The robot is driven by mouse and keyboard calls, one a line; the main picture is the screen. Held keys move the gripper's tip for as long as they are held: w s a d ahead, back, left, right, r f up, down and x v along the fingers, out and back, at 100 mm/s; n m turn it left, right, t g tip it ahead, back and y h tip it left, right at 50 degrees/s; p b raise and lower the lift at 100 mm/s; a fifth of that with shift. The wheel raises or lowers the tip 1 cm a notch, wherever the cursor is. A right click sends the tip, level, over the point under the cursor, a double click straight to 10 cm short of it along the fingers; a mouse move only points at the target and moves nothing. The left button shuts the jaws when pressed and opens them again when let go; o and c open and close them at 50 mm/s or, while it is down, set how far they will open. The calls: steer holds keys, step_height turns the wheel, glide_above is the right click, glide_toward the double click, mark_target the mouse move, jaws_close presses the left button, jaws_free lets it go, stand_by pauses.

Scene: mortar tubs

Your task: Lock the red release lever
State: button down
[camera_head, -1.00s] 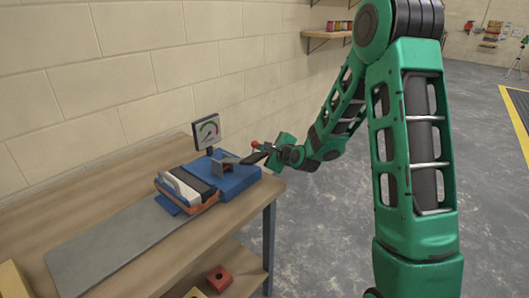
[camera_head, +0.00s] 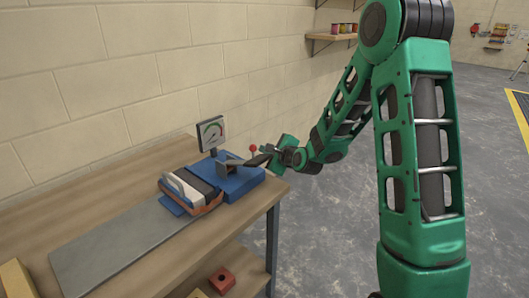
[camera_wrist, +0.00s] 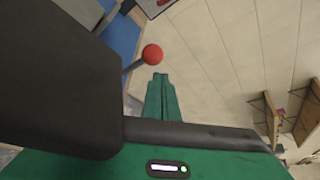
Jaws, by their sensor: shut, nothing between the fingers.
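The red release lever shows as a red ball knob (camera_head: 254,148) on a thin stem at the right end of a blue clamp device (camera_head: 240,182) on the bench. In the wrist view the red knob (camera_wrist: 152,54) stands clear on its dark stem, just beyond a green tapered part of my gripper. My gripper (camera_head: 260,158) is shut and empty, beside the lever and above the device's right end. The knob is not between the fingers. A large dark part covers the left of the wrist view. The foot of the lever is hidden.
The wall is close behind. A red block (camera_head: 222,280) lies on the lower shelf.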

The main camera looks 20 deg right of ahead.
steer(key=w+d, duration=0.1)
steer(key=d, duration=0.3)
steer(key=s, duration=0.9)
steer(key=shift+s, duration=0.25)
